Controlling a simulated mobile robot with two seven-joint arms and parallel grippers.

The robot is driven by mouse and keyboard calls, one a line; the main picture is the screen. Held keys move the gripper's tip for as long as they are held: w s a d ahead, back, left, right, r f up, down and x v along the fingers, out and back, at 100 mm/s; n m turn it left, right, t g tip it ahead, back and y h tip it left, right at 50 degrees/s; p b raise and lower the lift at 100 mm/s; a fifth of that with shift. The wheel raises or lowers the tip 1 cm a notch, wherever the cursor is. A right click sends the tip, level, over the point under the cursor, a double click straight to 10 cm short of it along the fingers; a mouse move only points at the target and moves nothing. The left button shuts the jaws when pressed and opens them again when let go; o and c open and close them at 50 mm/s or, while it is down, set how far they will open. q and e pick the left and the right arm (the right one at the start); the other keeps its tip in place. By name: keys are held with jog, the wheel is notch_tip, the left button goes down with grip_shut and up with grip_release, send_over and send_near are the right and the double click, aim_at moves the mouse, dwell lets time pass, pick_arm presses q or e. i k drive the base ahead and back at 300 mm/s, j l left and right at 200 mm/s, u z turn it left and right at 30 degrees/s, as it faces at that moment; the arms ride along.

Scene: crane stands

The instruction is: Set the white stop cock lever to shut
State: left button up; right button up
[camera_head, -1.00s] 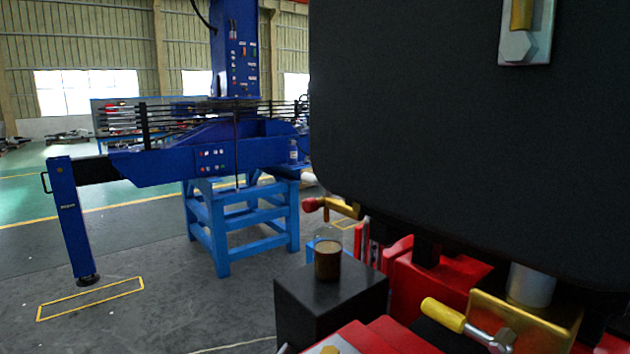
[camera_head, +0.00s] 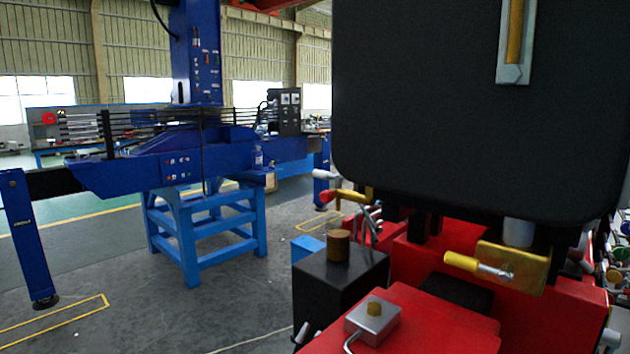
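A lever with a white grip (camera_head: 323,174) sticks out to the left from beneath the lower left edge of a large black tank (camera_head: 480,100). It sits just above and behind a lever with a red grip (camera_head: 328,196) on a brass fitting. The inner end of the white lever is hidden, so I cannot tell its exact setting. A yellow-gripped lever (camera_head: 462,262) lies roughly level in front of a brass plate (camera_head: 515,268) under the tank. Neither of my grippers is in view.
A black block (camera_head: 335,285) with a brown cylinder (camera_head: 339,246) on it stands below the levers. Red machine body (camera_head: 440,325) fills the lower right. A blue crane on a blue stand (camera_head: 190,235) is at left. Grey floor (camera_head: 150,315) is free between them.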

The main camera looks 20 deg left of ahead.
aim_at(317, 173)
jog(key=k+j+z, duration=0.15)
jog(key=j, duration=0.3)
jog(key=j+z, duration=0.15)
jog(key=j, duration=0.3)
jog(key=i+j+z, duration=0.1)
jog(key=j+z, duration=0.15)
jog(key=j, duration=0.65)
jog(key=i+j+z, duration=0.2)
jog(key=j, duration=0.35)
jog(key=i+j+z, duration=0.1)
jog(key=i+j, duration=0.15)
